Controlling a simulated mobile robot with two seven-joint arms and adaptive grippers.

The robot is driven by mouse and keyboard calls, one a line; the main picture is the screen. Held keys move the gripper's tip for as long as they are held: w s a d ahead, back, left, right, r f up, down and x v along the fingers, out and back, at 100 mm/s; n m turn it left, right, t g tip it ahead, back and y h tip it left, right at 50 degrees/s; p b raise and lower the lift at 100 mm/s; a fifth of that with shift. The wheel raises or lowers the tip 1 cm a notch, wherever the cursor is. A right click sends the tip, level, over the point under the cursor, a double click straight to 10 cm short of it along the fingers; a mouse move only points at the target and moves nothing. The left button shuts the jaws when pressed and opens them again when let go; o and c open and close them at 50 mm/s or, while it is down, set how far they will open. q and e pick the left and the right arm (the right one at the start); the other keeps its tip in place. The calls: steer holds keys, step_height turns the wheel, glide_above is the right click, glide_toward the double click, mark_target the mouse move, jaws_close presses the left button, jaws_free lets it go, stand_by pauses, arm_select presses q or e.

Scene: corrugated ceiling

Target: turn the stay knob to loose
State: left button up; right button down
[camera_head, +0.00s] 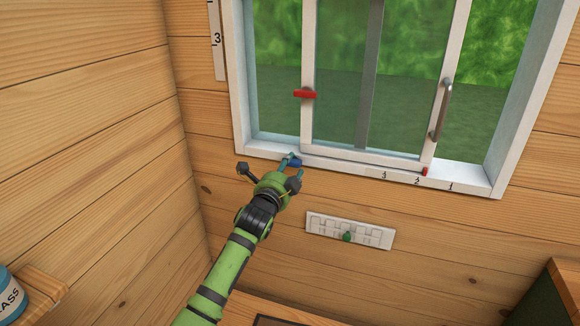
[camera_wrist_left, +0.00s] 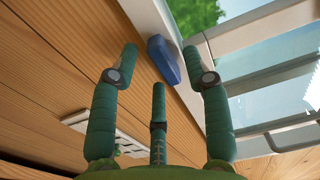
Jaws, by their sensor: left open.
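A blue knob (camera_head: 295,162) sits on the lower white window frame, left of its middle. It looks like the stay knob, though no label on it can be read. In the left wrist view the blue knob (camera_wrist_left: 163,61) shows as an elongated block, tilted, between the two upper fingertips. My left gripper (camera_head: 290,165) is open at the knob, and its teal fingers (camera_wrist_left: 162,67) spread around it with visible gaps. I cannot tell whether any finger touches it. My right gripper is not in view.
The sliding window has a red latch (camera_head: 305,94), a grey handle (camera_head: 441,110) and a small red pointer (camera_head: 424,171) by a numbered scale. A white slotted plate (camera_head: 328,225) with a green knob (camera_head: 347,237) is on the wall below. A shelf (camera_head: 40,290) is at lower left.

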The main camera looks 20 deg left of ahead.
arm_select(q)
steer(key=shift+w, duration=0.4)
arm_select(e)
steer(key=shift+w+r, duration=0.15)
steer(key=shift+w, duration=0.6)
arm_select(q)
jaws_close()
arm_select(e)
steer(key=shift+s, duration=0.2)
